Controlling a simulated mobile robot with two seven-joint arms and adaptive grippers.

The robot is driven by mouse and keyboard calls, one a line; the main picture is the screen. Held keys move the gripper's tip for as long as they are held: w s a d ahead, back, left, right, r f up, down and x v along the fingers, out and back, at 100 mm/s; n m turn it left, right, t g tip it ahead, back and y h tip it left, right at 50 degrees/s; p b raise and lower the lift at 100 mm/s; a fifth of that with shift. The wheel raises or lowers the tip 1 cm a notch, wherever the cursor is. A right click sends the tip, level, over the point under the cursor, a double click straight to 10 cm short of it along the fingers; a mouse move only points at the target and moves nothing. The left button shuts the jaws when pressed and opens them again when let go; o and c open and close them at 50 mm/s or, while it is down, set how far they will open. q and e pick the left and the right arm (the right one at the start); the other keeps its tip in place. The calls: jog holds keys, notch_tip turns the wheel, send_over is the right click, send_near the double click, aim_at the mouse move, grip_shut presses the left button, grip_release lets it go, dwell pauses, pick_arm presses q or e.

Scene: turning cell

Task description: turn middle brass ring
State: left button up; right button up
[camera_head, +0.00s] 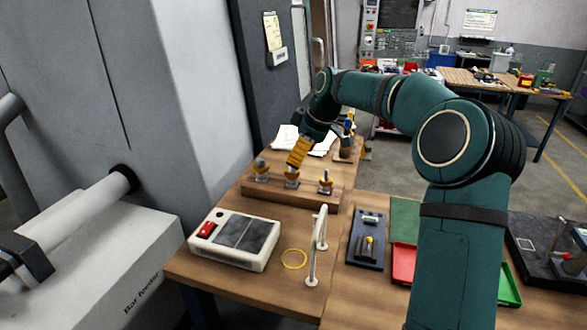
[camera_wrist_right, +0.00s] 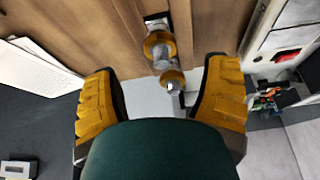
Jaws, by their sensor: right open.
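Three metal fittings with brass rings stand in a row on a wooden block (camera_head: 305,194) on the bench: the left ring (camera_head: 260,166), the middle ring (camera_head: 291,174) and the right ring (camera_head: 325,181). My right gripper (camera_head: 298,152), with yellow ribbed fingers, is just above the middle fitting and tilted. My left gripper is not in view.
A white box with a red switch (camera_head: 234,238) sits in front of the block. A dark tool tray (camera_head: 367,245) and a red bin (camera_head: 403,262) lie further right. Papers (camera_head: 285,136) lie behind.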

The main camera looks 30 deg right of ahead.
aim_at(294, 171)
jog(key=x, duration=0.5)
jog(key=shift+w+f, duration=0.1)
